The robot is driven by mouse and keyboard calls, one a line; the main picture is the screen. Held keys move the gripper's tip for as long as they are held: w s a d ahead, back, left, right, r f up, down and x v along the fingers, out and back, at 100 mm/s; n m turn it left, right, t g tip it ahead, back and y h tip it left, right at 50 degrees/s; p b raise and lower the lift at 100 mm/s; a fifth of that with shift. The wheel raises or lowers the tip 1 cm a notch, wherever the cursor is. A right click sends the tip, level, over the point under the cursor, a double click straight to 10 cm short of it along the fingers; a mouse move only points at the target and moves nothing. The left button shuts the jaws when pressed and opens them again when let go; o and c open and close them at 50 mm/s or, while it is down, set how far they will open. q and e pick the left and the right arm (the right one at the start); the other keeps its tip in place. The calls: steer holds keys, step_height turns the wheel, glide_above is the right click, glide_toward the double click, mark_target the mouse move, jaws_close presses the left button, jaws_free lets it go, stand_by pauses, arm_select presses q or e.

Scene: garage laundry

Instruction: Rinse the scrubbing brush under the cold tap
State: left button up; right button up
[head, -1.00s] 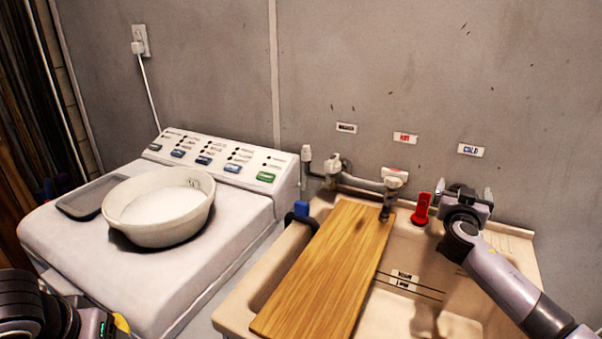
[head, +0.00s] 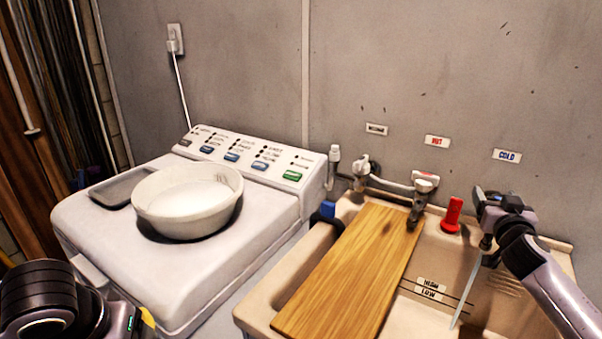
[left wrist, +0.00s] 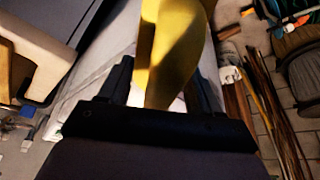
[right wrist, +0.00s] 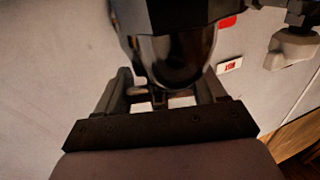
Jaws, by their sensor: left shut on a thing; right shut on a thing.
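My left gripper (left wrist: 162,84) is shut on a yellow thing (left wrist: 175,45), probably the scrubbing brush. Its bristles cannot be made out. Only a small yellow tip (head: 148,317) shows in the head view, at the lower left, away from the sink. My right gripper (head: 489,208) is shut at the cold tap, below the COLD label (head: 507,156). It largely hides the tap; the right wrist view shows a dark, shiny part (right wrist: 178,55) at the fingers. A thin water stream (head: 466,291) falls below it into the beige sink (head: 256,314).
A wooden board (head: 350,275) lies across the sink's left part. A red handle (head: 452,214) and a pale tap with pipework (head: 424,188) stand at the sink's back. A white basin (head: 188,205) and a grey tray (head: 117,190) sit on the washer (head: 100,235).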

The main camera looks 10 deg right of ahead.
steer(key=shift+f, duration=0.25)
steer(key=o, duration=1)
steer(key=shift+r, duration=0.1)
steer(key=shift+o, duration=0.2)
steer(key=shift+s, duration=0.1)
steer(key=b+v, duration=0.1)
steer(key=v, duration=1.1)
